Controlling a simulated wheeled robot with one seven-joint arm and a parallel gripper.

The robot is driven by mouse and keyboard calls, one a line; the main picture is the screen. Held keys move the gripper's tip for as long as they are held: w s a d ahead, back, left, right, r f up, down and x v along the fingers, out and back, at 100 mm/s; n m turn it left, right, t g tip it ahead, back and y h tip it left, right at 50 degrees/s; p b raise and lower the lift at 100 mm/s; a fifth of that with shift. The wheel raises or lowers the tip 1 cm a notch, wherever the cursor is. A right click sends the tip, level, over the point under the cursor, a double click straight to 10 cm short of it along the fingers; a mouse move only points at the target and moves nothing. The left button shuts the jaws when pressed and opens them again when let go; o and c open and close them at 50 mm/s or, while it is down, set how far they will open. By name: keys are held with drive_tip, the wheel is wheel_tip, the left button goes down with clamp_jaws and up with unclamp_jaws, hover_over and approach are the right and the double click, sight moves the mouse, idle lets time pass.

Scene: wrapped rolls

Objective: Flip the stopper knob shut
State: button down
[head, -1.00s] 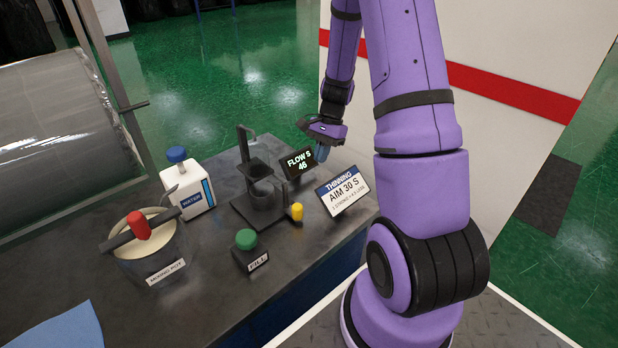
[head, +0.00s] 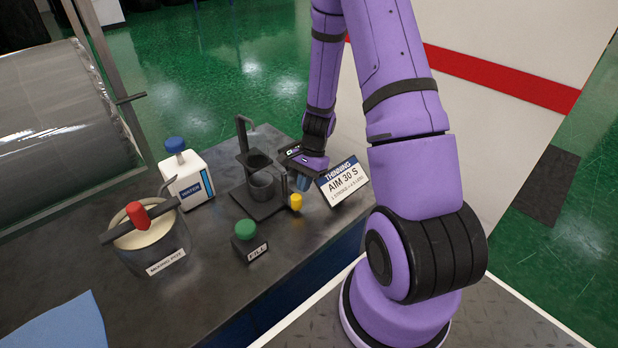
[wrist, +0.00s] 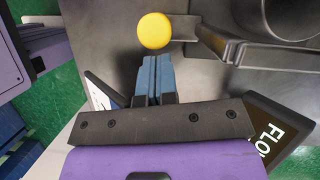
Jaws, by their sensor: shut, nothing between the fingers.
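The stopper knob is the yellow knob (head: 296,202) low on the right side of the dark metal cup stand (head: 262,210). In the wrist view the round yellow knob (wrist: 154,30) shows just beyond my fingertips. My gripper (head: 303,184) is at the right of the stand, just above and beside the knob. Its blue fingers (wrist: 153,75) are pressed together and hold nothing. In the wrist view a metal bar runs from the knob to the right towards the stand.
The thinning sign (head: 343,181) stands close to the right of my gripper. The flow display (wrist: 268,136) is beside the gripper, mostly hidden in the head view.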

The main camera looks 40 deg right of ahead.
sight(292, 196)
drive_tip(key=shift+a, duration=0.1)
drive_tip(key=a, duration=0.4)
drive_tip(key=shift+s+a, duration=0.1)
drive_tip(key=shift+a, duration=0.15)
drive_tip(key=shift+d, duration=0.1)
drive_tip(key=d, duration=0.3)
drive_tip(key=w+d, duration=0.1)
drive_tip(key=shift+w+d+r, duration=0.1)
drive_tip(key=shift+d+r, duration=0.05)
drive_tip(key=shift+r, duration=0.2)
drive_tip(key=v, duration=0.9)
drive_tip(key=shift+r, duration=0.15)
